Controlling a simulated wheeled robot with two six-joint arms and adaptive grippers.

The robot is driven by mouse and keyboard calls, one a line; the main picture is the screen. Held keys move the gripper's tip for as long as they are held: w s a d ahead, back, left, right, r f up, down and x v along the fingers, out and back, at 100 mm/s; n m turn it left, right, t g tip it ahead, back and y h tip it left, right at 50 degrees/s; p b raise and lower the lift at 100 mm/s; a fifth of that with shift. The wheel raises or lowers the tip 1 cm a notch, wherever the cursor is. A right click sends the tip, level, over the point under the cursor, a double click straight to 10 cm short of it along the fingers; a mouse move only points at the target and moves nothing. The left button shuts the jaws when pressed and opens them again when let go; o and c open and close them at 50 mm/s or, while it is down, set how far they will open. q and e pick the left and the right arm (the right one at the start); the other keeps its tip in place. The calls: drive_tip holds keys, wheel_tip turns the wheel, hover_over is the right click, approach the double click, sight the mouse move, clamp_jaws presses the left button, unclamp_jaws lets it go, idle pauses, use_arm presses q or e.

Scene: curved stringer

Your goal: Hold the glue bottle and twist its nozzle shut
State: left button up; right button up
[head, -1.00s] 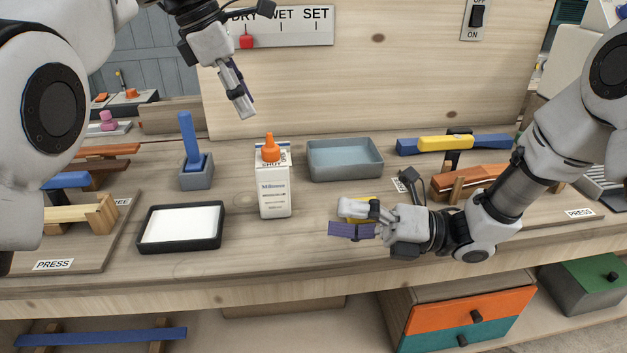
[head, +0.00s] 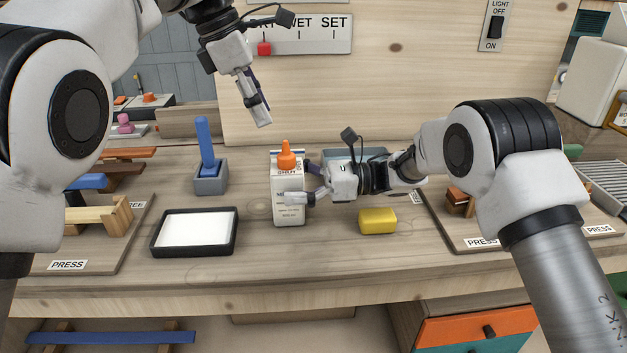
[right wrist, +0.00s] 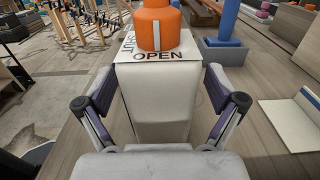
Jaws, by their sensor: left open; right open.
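The white glue bottle (head: 289,207) stands upright on the bench in the head view, with an orange nozzle (head: 287,155) on top. In the right wrist view the nozzle (right wrist: 157,25) sits above a top plate marked OPEN and SHUT, and its white line points toward the OPEN word. My right gripper (head: 312,183) is open at the bottle's right side; in the right wrist view its fingers (right wrist: 155,98) lie on either side of the bottle body (right wrist: 160,100), with gaps showing. My left gripper (head: 262,115) hangs open and empty above and left of the bottle, apart from it.
A black-rimmed tray with a white pad (head: 157,246) lies left of the bottle. A blue-handled tool in a grey holder (head: 210,182) stands behind it. A grey-blue tray (head: 340,153) is partly hidden behind my right arm.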

drive_tip(key=shift+a, duration=0.35)
use_arm(q)
drive_tip(key=shift+d, duration=0.1)
use_arm(e)
drive_tip(key=c, duration=1.6)
use_arm(q)
drive_tip(key=o, duration=0.4)
use_arm(e)
drive_tip(key=shift+c, duration=0.2)
drive_tip(key=shift+d, duration=0.1)
drive_tip(key=shift+s+d+r, duration=0.1)
drive_tip(key=shift+s+r, duration=0.05)
drive_tip(key=shift+w+a+f, duration=0.25)
drive_tip(key=shift+w+a, duration=0.05)
drive_tip(key=shift+a, duration=0.05)
use_arm(q)
drive_tip(key=m+g+h, duration=0.4)
drive_tip(key=g+h, duration=0.1)
drive_tip(key=h, duration=0.9)
approach(285, 155)
use_arm(e)
drive_tip(key=shift+s+d+r, duration=0.15)
drive_tip(key=shift+s+d, duration=0.05)
drive_tip(key=shift+s, duration=0.05)
use_arm(q)
drive_tip(key=x, duration=0.9)
drive_tip(key=shift+w+d+f, duration=0.15)
drive_tip(key=shift+w+f, duration=0.2)
drive_tip(key=shift+s+d, duration=0.1)
drive_tip(key=shift+d, duration=0.25)
